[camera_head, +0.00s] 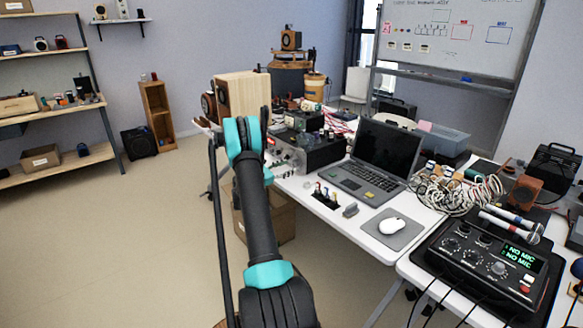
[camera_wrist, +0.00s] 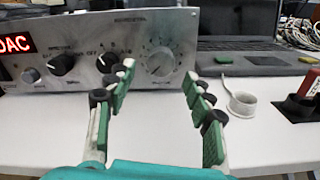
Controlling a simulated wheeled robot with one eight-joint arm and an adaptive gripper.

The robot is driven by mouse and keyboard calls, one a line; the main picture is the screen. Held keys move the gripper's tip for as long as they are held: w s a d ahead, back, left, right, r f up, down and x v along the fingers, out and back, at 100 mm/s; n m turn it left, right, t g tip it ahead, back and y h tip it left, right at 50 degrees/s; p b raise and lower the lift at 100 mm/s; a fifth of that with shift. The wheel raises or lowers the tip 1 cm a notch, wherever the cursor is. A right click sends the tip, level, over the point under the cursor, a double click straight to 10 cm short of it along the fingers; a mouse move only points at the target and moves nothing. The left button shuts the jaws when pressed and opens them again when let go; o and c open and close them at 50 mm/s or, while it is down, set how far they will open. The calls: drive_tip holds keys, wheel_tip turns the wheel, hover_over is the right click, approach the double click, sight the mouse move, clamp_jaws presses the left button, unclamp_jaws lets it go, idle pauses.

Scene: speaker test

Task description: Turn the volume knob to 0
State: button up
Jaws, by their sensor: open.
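In the wrist view a silver-fronted device (camera_wrist: 75,65) stands on the white table with a red lit display (camera_wrist: 16,45) at its left. A large silver knob (camera_wrist: 160,62) with a dial scale around it sits at the right of the panel; its label is too blurred to read, and I take it as the volume knob. My gripper (camera_wrist: 158,76) is open and empty, its green-padded fingers on either side of that knob in the picture. I cannot tell whether they touch it. In the head view my arm hides the gripper; the device's dark case (camera_head: 318,152) shows beyond it.
Smaller dark knobs (camera_wrist: 108,62) sit close to the left finger. The tabletop (camera_wrist: 265,140) before the panel is mostly clear.

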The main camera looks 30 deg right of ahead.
drive_tip(key=a, duration=0.8)
drive_tip(key=shift+s+a, duration=0.25)
drive_tip(key=shift+s, duration=0.1)
